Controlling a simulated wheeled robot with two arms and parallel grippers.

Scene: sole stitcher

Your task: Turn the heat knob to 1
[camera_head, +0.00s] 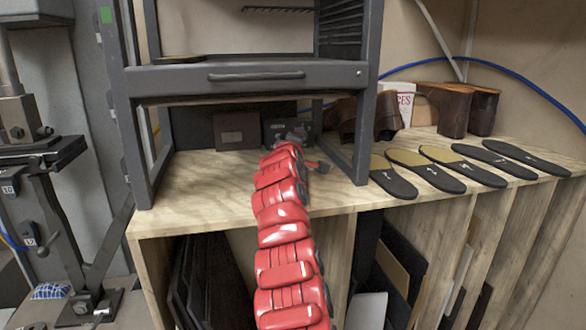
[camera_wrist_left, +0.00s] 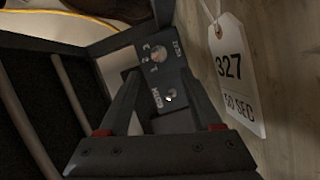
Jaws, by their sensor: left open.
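A small dark control box (camera_head: 276,130) stands on the wooden bench under the grey rack, at the end of my left arm. In the left wrist view its panel (camera_wrist_left: 176,76) shows pale lettering, a round light-coloured knob or dial (camera_wrist_left: 157,55) with small marks around it, and a second small round part (camera_wrist_left: 170,95). I cannot read which mark the knob points to. My left gripper (camera_wrist_left: 161,74) is open, with its dark fingers on either side of the panel; contact cannot be told. In the head view the gripper (camera_head: 296,137) partly covers the box. My right gripper is not in view.
The rack's legs (camera_head: 364,120) and drawer (camera_head: 255,76) frame the space. Several insoles (camera_head: 428,170) and brown shoes (camera_head: 455,108) are on the right. A machine (camera_head: 40,160) stands on the left.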

